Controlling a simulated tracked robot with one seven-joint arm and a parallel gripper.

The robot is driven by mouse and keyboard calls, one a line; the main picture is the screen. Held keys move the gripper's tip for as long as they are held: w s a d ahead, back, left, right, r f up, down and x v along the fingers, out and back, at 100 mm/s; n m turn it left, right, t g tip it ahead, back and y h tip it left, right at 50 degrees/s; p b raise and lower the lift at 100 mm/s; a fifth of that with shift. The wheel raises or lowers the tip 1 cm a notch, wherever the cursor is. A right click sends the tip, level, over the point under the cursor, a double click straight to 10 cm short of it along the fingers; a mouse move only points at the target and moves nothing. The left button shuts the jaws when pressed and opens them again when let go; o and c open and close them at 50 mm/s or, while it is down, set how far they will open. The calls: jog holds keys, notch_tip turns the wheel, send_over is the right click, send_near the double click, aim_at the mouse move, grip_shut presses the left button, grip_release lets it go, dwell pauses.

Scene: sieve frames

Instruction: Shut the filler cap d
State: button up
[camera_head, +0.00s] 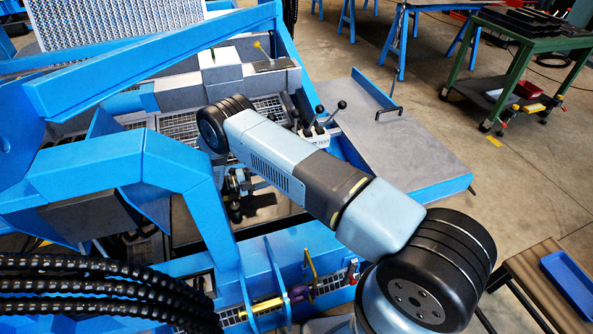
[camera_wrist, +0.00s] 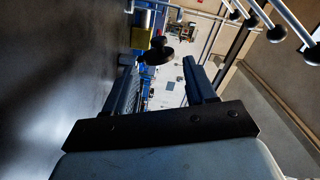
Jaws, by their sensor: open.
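My gripper (camera_wrist: 159,64) shows in the wrist view with its two fingers apart. A black rounded knob (camera_wrist: 155,52) appears between and beyond the fingertips, near a yellow part (camera_wrist: 141,38). The fingers do not visibly grip it, and I cannot tell its distance from them. No label shows, so I cannot tell whether this knob belongs to filler cap d. I cannot make out filler cap d for certain in either view.
The blue machine frame (camera_head: 165,158) has beams close around my arm. Black-knobbed levers (camera_head: 318,120) stand beside a grey platform (camera_head: 395,150). Several ball-ended rods (camera_wrist: 283,22) stand at the wrist view's upper right. A green cart (camera_head: 515,60) stands on open floor behind.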

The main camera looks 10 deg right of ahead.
jog(key=shift+d+f, duration=0.25)
jog(key=shift+d, duration=0.2)
jog(key=w+d, duration=0.1)
jog(key=d, duration=0.7)
jog(key=w+d, duration=0.1)
jog(key=d, duration=0.3)
jog(key=shift+w+d, duration=0.3)
jog(key=shift+d, duration=0.05)
